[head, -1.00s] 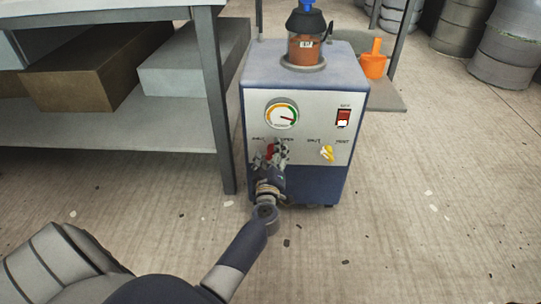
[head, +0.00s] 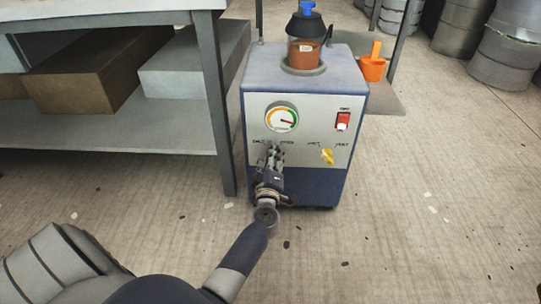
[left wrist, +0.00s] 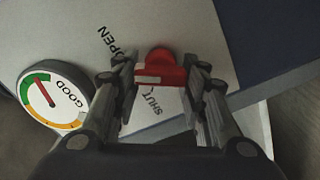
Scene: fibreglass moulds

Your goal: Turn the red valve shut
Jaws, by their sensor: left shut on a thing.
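The red valve (left wrist: 160,72) is on the pale front panel of a blue pump unit (head: 318,186). In the left wrist view it sits between the two fingers of my left gripper (left wrist: 160,85), which is shut on it. The word OPEN shows to its upper left and SHUT below it. In the head view my left gripper (head: 274,157) covers the valve, at the panel's lower left between the SHUT and OPEN labels. I cannot tell exactly which label the valve points to. My right gripper is not in view.
A round gauge (head: 281,117) is above the valve. A yellow valve (head: 327,156) and a red switch (head: 343,121) are to its right. A jar (head: 304,52) stands on the unit. A workbench (head: 219,130) stands close on the left; floor to the right is clear.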

